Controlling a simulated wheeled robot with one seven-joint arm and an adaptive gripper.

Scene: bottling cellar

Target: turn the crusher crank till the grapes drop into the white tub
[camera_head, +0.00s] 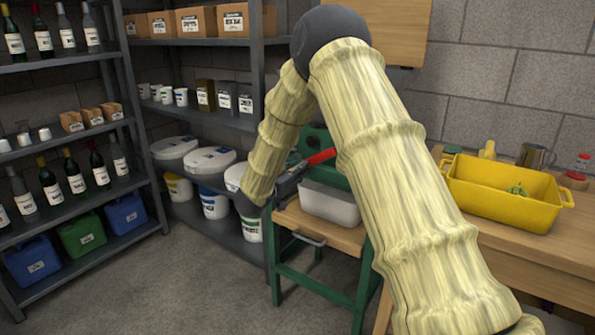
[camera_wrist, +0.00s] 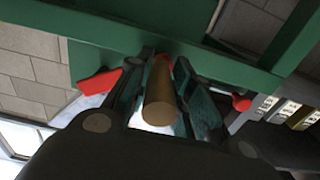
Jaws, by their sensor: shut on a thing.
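The green crusher (camera_head: 334,178) stands at the back, partly hidden behind my arm. The white tub (camera_head: 328,206) sits low in front of it on a wooden top; its inside cannot be seen. My gripper (camera_head: 292,180) is beside the crusher, left of the tub, near a red bar (camera_head: 321,157). In the wrist view my gripper (camera_wrist: 160,85) is shut on the crank's brown round handle (camera_wrist: 160,90), which lies between the two fingers. Red parts show behind it, against the crusher's green frame (camera_wrist: 120,35). No grapes can be made out in the crusher.
A yellow tub (camera_head: 500,197) with a small green thing inside stands on the wooden bench at right, near a metal jug (camera_head: 535,156). Shelves with bottles, buckets and canisters (camera_head: 83,232) fill the left. The floor (camera_head: 180,275) in front is clear.

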